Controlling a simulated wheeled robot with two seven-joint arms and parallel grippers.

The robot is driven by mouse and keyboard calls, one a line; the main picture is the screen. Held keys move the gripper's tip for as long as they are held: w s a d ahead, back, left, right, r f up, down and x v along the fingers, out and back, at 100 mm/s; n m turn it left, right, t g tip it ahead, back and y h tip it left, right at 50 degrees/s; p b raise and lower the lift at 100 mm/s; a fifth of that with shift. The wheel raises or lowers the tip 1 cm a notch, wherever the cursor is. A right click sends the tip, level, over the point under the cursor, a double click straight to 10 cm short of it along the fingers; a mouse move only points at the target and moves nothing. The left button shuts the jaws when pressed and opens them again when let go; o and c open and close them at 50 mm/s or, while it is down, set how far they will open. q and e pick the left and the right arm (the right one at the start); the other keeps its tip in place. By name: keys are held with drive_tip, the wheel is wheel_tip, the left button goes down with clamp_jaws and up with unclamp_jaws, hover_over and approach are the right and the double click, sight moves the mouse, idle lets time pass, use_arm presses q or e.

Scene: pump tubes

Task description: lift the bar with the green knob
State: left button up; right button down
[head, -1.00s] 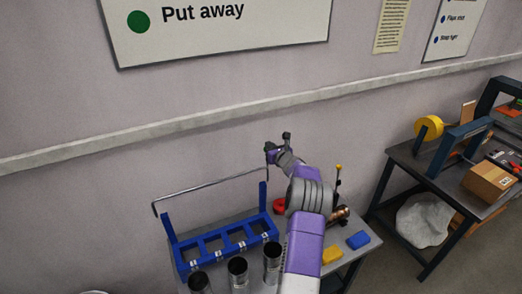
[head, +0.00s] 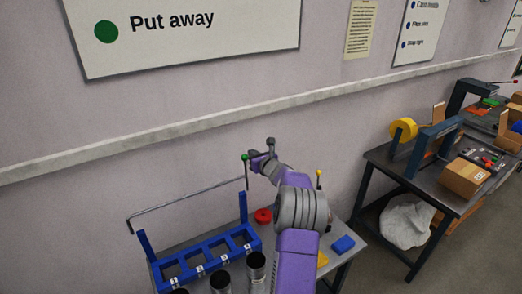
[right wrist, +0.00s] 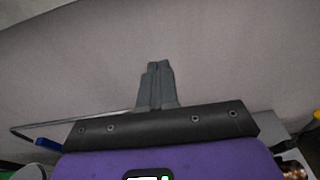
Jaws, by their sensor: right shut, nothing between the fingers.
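The bar (head: 190,203) is a thin grey metal rod, bent down at its left end, that slants up to the right above the blue rack (head: 205,262). Its green knob (head: 245,157) tops a dark upright piece at the bar's right end. My right gripper (head: 258,158) is shut and empty, close beside the knob in the head view; I cannot tell whether they touch. In the right wrist view, the shut fingers (right wrist: 158,68) point at the bare wall, and the bar (right wrist: 60,123) shows low at the left. The knob is not visible there. My left gripper is not in view.
Black tubes (head: 256,266) stand before the rack. A red ring (head: 263,215), a yellow-tipped post (head: 319,173) and a blue block (head: 343,243) are near my right arm. The wall is close behind. Another table (head: 430,178) with a cardboard box stands at the right.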

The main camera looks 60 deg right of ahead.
wheel_tip(320, 180, up, 7)
drive_tip(key=s+a, duration=0.2)
drive_tip(key=shift+s, duration=0.3)
drive_tip(key=shift+a+f, duration=0.1)
